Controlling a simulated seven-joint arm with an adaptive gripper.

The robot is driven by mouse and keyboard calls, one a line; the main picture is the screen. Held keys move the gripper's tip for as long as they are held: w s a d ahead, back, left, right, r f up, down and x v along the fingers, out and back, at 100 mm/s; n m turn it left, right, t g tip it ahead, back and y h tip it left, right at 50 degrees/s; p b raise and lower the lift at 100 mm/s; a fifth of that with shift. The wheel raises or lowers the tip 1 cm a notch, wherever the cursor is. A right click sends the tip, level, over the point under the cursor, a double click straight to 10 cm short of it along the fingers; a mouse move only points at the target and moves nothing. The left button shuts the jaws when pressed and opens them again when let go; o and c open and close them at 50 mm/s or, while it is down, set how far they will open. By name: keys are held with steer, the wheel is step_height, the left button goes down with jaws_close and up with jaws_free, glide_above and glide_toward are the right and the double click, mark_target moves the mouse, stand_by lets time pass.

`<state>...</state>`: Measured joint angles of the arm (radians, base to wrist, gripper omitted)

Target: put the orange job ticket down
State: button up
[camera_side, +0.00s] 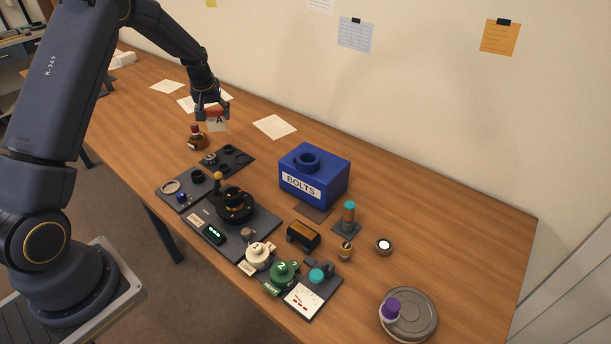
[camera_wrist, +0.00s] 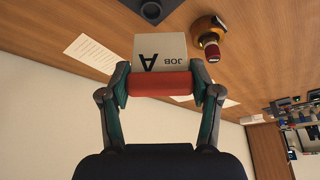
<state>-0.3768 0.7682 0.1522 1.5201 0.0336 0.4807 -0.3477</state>
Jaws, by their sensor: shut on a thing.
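The job ticket (camera_wrist: 160,84) is a cream card lettered "JOB A" with a thick red-orange bar along one edge. In the wrist view the card reads upside down. My gripper (camera_wrist: 161,88) is shut on the ends of the orange bar, one finger on each side. In the side view my gripper (camera_side: 212,107) is at the far left part of the table, with the card (camera_side: 217,126) hanging below it. The card looks upright; whether its lower edge touches the table I cannot tell.
An amber bottle with a red cap (camera_side: 196,138) stands close by; it also shows in the wrist view (camera_wrist: 209,28). A dark parts tray (camera_side: 235,157) lies nearer the camera. A loose paper (camera_side: 274,127) lies to the right. A blue BOLTS box (camera_side: 314,177) stands mid-table.

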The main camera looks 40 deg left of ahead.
mark_target(224, 129)
steer(key=w+f, duration=0.1)
steer(key=w+a+f, duration=0.1)
steer(key=f, duration=0.1)
steer(key=w+f, duration=0.1)
steer(key=shift+w+a+f, duration=0.2)
steer(key=shift+a+f, duration=0.05)
steer(key=shift+f, duration=1.6)
steer(key=shift+f, duration=0.6)
steer(key=o, duration=0.9)
steer(key=shift+o, duration=0.2)
steer(key=shift+r, duration=0.15)
